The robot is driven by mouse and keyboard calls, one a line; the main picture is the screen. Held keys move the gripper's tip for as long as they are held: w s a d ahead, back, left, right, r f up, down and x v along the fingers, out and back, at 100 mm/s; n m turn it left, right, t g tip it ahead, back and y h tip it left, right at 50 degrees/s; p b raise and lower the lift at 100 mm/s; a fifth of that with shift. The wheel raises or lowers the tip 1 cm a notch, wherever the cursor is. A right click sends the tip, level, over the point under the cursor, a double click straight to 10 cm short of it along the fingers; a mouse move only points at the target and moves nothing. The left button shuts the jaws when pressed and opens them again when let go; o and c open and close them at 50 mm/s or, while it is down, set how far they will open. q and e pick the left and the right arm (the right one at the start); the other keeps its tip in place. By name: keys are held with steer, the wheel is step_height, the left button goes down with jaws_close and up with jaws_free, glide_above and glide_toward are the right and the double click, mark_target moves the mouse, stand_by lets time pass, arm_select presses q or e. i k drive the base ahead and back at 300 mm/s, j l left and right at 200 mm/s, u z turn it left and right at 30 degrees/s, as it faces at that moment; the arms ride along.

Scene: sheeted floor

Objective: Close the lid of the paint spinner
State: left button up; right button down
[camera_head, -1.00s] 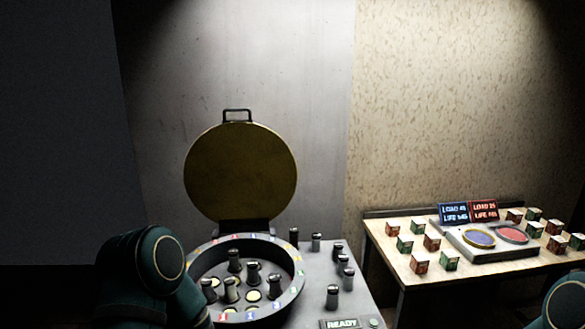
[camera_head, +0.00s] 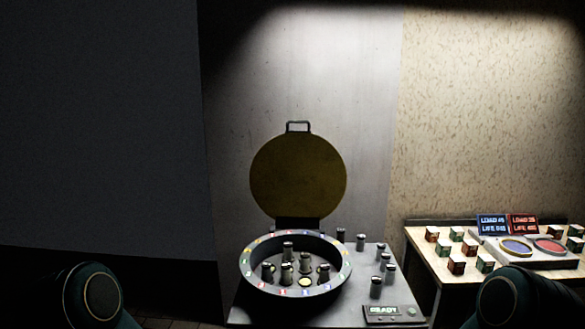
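The paint spinner is a round grey drum (camera_head: 246,262) with coloured marks around its rim, set on a grey table. Several dark cylinders with pale caps (camera_head: 287,272) stand inside it. Its round yellow-brown lid (camera_head: 298,177) stands upright, open, hinged at the back of the drum. A handle (camera_head: 298,126) sits at the lid's top edge. Parts of my two arms show at the bottom left and bottom right. Neither gripper is in view, and both visible arm parts are apart from the lid.
The grey table (camera_head: 345,303) holds several loose cylinders (camera_head: 376,287) and a READY panel (camera_head: 388,313). At right, a wooden table (camera_head: 424,238) carries small cubes, a two-disc scale (camera_head: 516,247) and lit displays (camera_head: 507,224). A wall stands close behind the lid.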

mark_target(298, 178)
steer(key=l+u, duration=0.15)
steer(key=u, duration=1.25)
steer(key=l, duration=1)
steer(key=k+l, duration=0.1)
steer(key=l, duration=1.85)
steer(key=k+l, duration=0.1)
steer(key=l, duration=0.9)
steer(key=u, duration=0.05)
